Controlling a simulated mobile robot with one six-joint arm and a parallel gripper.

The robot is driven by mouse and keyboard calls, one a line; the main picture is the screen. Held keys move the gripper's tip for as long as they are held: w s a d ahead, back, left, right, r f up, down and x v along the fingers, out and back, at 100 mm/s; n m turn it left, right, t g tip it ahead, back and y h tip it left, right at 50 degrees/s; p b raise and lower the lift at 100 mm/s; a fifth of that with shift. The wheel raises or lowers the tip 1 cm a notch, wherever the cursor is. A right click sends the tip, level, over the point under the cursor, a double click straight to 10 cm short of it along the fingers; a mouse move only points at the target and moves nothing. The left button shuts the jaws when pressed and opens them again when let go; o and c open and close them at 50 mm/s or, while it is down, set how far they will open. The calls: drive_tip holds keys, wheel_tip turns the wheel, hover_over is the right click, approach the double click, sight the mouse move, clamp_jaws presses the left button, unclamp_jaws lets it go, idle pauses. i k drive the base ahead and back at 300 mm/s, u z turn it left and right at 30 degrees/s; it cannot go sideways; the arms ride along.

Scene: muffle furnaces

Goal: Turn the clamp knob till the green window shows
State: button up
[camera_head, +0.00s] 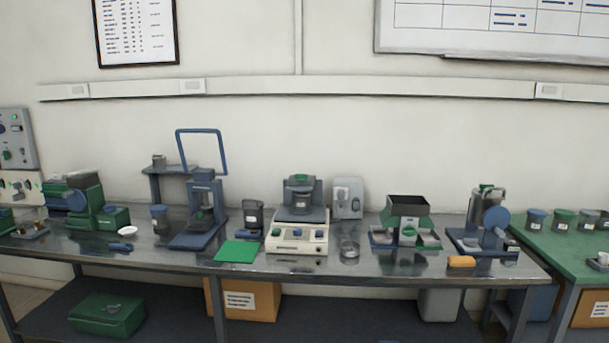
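I cannot pick out the clamp knob or its window for sure at this size. A cream-based machine (297,238) stands mid-bench, with small knobs on its front and a dark clamped top holding a grey pot (301,200). A machine with a round blue disc (496,217) on its side stands at the bench's right end. A green machine with a blue round part (77,202) stands at the left. No green window can be made out on any of them. My gripper is not in view.
A green table (560,245) with lidded jars adjoins at right.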

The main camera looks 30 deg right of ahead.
sight(301, 178)
drive_tip(key=i, duration=0.85)
drive_tip(key=u, duration=0.05)
